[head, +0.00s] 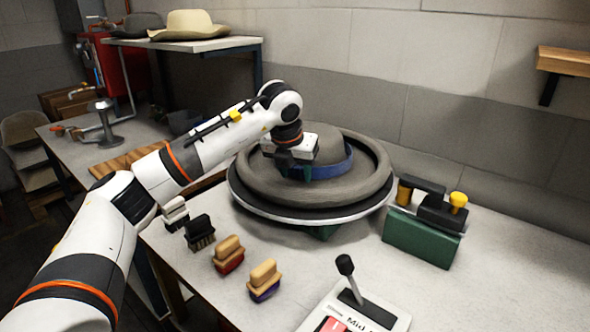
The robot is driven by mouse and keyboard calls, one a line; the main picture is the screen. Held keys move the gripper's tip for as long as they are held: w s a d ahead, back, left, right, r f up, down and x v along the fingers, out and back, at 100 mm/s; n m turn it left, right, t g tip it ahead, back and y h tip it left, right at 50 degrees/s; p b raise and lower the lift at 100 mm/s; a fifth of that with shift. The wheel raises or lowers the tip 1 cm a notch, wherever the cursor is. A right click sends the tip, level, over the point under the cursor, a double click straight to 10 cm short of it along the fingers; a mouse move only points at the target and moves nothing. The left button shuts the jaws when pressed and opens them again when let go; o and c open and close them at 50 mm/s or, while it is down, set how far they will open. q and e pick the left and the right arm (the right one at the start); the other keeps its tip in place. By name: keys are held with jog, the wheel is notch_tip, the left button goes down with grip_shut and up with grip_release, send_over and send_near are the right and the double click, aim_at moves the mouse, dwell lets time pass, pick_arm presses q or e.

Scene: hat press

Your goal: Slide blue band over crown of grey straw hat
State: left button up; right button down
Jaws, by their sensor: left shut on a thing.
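The grey straw hat (362,194) sits crown up on a round stand (300,214) in the middle of the bench. Its wide brim curls up around the crown (332,146). The blue band (336,170) shows around the front and right of the crown, low near the brim, with crown showing above it. Its far side is hidden behind the crown. My left gripper (287,172) reaches in from the left and is shut on the band at the crown's left front. The fingertips are partly hidden. My right gripper is not in view.
Several brushes (228,254) stand along the bench's front left. A control box with a lever (347,270) is at the front. A green block with black and yellow fittings (420,238) stands right of the stand. A shelf (190,43) with hats is behind. The bench's right end is clear.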

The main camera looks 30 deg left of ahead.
pick_arm(q)
jog(key=shift+f, duration=0.3)
jog(key=o, duration=1)
jog(key=shift+r, duration=0.1)
